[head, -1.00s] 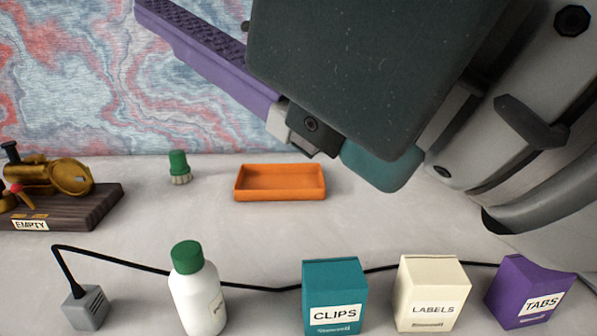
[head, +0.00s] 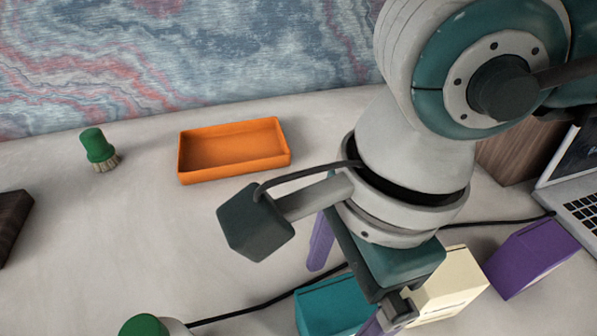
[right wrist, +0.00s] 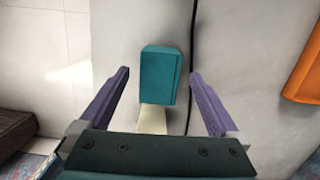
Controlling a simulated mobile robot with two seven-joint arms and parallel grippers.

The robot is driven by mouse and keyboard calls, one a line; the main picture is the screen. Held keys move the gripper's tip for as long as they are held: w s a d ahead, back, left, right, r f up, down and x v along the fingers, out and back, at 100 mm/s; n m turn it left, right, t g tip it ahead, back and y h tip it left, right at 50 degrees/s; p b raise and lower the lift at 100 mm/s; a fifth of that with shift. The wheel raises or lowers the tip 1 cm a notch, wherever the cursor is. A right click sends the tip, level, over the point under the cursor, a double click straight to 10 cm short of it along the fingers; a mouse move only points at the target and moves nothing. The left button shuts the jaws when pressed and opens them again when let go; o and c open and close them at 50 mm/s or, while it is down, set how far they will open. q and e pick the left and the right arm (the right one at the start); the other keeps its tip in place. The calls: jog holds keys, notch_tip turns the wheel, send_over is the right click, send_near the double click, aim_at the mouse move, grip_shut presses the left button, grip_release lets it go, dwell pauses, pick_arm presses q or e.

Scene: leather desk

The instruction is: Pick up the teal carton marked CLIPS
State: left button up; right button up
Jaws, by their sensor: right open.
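The teal carton (head: 333,304) stands on the desk at the bottom of the head view, partly covered by my right gripper. Its CLIPS label is out of sight. My right gripper (head: 346,288) is open and points down over the carton, with one purple finger to each side in the picture. In the right wrist view the teal carton (right wrist: 160,72) lies between the open fingers (right wrist: 161,74), with a gap on both sides. No contact shows. My left gripper is not in view.
A cream carton (head: 455,285) stands close beside the teal one, with a purple carton (head: 530,258) further right. A black cable (head: 255,309) runs behind them. A green-capped bottle (head: 145,326) is left. An orange tray (head: 235,153), green brush (head: 97,147) and laptop (head: 577,195) stand further off.

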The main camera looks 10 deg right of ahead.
notch_tip(320, 180, down, 6)
jog(key=shift+r, duration=0.25)
jog(key=c, duration=1.5)
